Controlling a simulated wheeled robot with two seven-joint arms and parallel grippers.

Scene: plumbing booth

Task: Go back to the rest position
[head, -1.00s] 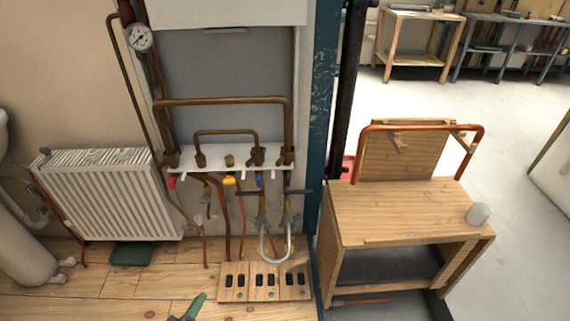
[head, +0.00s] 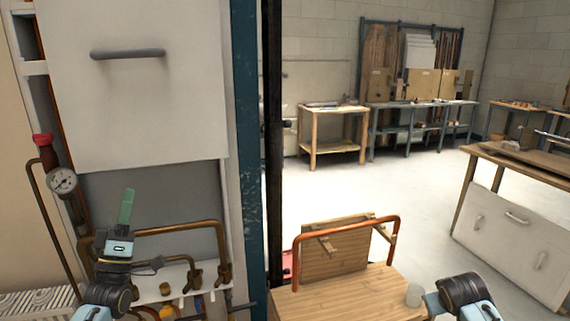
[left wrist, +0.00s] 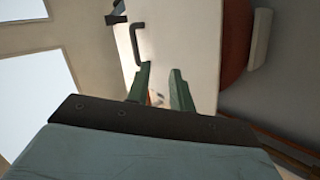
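My left gripper (head: 126,195) is raised at the lower left of the head view, with its green fingers pointing up in front of the pipe cabinet. In the left wrist view, the two green fingers (left wrist: 160,70) stand apart with nothing between them. Part of my right arm (head: 464,292) shows at the bottom right of the head view; its gripper is out of the picture.
The white cabinet door (head: 130,110) and copper pipes (head: 205,228) are near my left arm. Open floor (head: 400,190) lies beyond.

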